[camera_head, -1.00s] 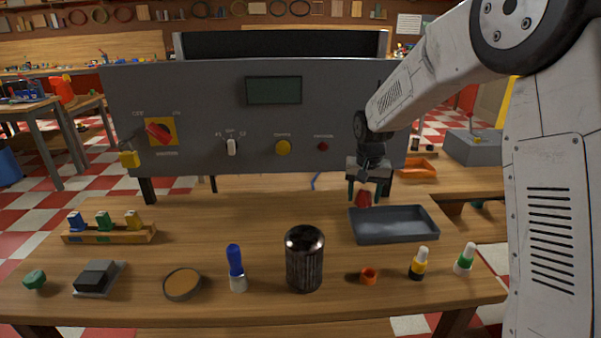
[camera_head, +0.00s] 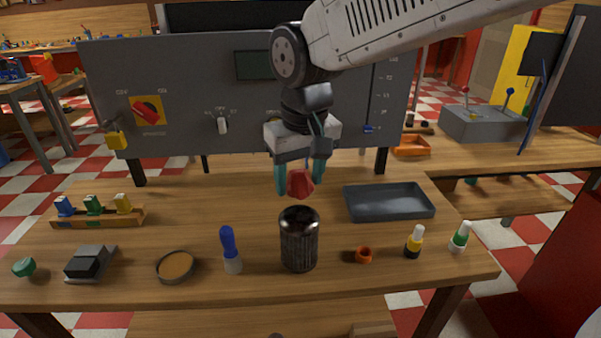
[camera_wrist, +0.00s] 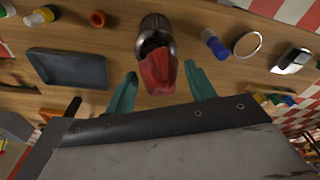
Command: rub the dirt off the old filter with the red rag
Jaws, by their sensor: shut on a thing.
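The old filter (camera_head: 299,243) is a dark, shiny ribbed cylinder standing upright on the bench; its top looks blackish. The wrist view shows it (camera_wrist: 156,28) just beyond the rag. My gripper (camera_head: 300,187) has teal fingers and is shut on the red rag (camera_head: 300,184), which hangs crumpled between the fingertips. The rag (camera_wrist: 158,73) is a little above the filter's top in the head view; I cannot tell whether it touches. In the wrist view my gripper (camera_wrist: 160,90) has a finger on each side of the rag.
A grey tray (camera_head: 390,216) lies right of the filter. A blue-capped bottle (camera_head: 230,250) stands close on the filter's left, an orange ring (camera_head: 364,255) on its right. The grey panel (camera_head: 190,100) stands behind.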

